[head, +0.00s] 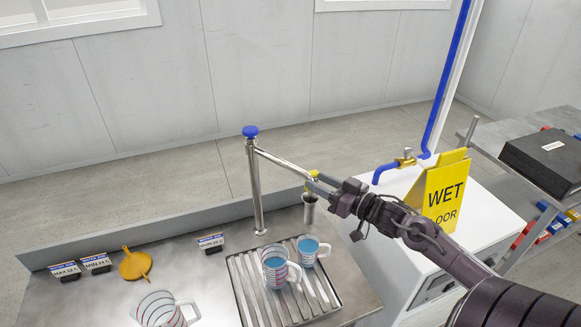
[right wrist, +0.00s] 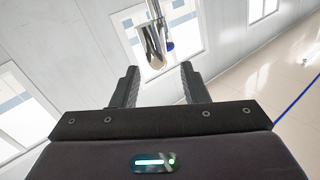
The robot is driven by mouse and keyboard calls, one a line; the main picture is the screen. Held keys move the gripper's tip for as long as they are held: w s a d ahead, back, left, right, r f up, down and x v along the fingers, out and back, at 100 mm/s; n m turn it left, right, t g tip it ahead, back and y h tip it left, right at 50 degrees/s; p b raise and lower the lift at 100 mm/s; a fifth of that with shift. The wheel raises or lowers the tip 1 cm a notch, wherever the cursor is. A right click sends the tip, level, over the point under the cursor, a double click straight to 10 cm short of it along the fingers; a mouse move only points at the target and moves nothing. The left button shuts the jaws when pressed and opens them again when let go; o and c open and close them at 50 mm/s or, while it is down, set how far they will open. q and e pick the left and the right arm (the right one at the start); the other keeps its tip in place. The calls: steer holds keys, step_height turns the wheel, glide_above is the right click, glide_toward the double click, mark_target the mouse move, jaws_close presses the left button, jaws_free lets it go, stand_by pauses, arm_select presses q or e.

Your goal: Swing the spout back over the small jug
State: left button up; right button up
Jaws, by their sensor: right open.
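The metal spout (head: 283,164) swings from an upright post (head: 255,185) with a blue cap. In the picture the nozzle hangs above the rear-right jug. My right gripper (head: 322,186) is open at the spout's end. In the right wrist view the nozzle (right wrist: 154,45) shows beyond the open fingers (right wrist: 160,82). My left gripper is out of view.
A third jug (head: 160,310), a yellow funnel (head: 135,264) and small label signs (head: 211,243) are on the steel bench at left. A yellow wet floor sign (head: 443,190) stands on the white cabinet at right, near my right arm.

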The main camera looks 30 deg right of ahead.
mark_target(300, 169)
steer(key=x, duration=0.2)
steer(key=p+x, duration=0.1)
steer(key=shift+w+r, duration=0.25)
steer(key=shift+w, duration=0.15)
steer(key=x, duration=0.3)
steer(key=shift+f+p, duration=0.2)
steer(key=shift+p, duration=0.2)
steer(key=shift+a, duration=0.1)
steer(key=shift+c, duration=0.4)
steer(key=c, duration=0.5)
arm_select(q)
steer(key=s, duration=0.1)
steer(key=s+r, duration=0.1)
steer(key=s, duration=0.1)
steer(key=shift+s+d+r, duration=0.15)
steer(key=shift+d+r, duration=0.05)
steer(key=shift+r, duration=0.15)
arm_select(e)
jaws_close()
